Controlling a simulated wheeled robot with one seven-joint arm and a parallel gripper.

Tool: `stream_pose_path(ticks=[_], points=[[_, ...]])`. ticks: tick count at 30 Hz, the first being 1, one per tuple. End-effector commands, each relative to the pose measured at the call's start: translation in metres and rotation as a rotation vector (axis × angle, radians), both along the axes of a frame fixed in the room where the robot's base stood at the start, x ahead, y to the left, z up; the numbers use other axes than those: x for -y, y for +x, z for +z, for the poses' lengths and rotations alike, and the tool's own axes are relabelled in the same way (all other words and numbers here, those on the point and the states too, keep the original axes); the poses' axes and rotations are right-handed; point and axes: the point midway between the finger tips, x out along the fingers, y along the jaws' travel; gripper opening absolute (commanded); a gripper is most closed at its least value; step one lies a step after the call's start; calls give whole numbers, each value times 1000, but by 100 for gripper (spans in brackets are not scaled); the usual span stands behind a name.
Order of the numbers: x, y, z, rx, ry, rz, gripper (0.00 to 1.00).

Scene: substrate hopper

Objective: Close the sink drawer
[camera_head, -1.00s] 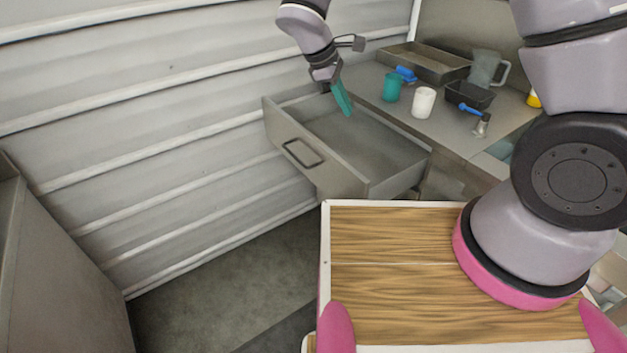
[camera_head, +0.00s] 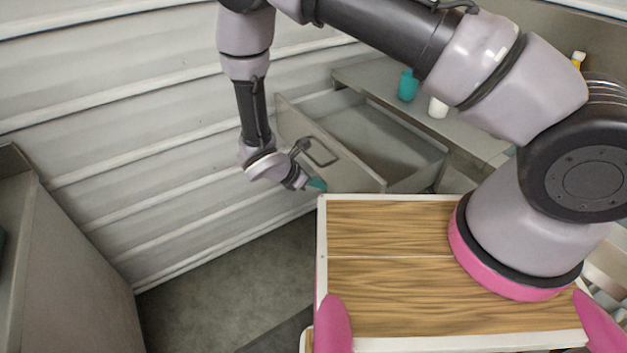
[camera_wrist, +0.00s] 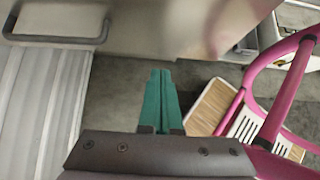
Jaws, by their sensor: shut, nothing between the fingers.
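The grey sink drawer (camera_head: 352,173) is pulled well out from under the counter, its front panel facing left and toward me. A dark loop handle (camera_head: 323,152) sits on that front panel. In the wrist view, the drawer front (camera_wrist: 150,38) spans the top and its handle (camera_wrist: 60,40) is at the upper left. My gripper (camera_head: 317,185) is low in front of the drawer's front panel, below and near the handle. Its teal fingers (camera_wrist: 160,98) are shut together with nothing between them. I cannot tell whether they touch the panel.
The counter (camera_head: 462,135) behind the drawer bears a teal cup (camera_head: 407,86) and a white cup (camera_head: 438,107), partly hidden by my arm. A corrugated wall (camera_head: 120,130) runs along the left. Open floor (camera_head: 230,285) lies below the drawer front.

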Motion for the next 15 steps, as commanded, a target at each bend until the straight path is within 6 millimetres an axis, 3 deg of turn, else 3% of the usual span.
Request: stream_pose_path(ticks=[6, 15], points=[[29, 19, -34, -1, -2, -1, 0], [58, 40, -33, 1, 0, -2, 0]])
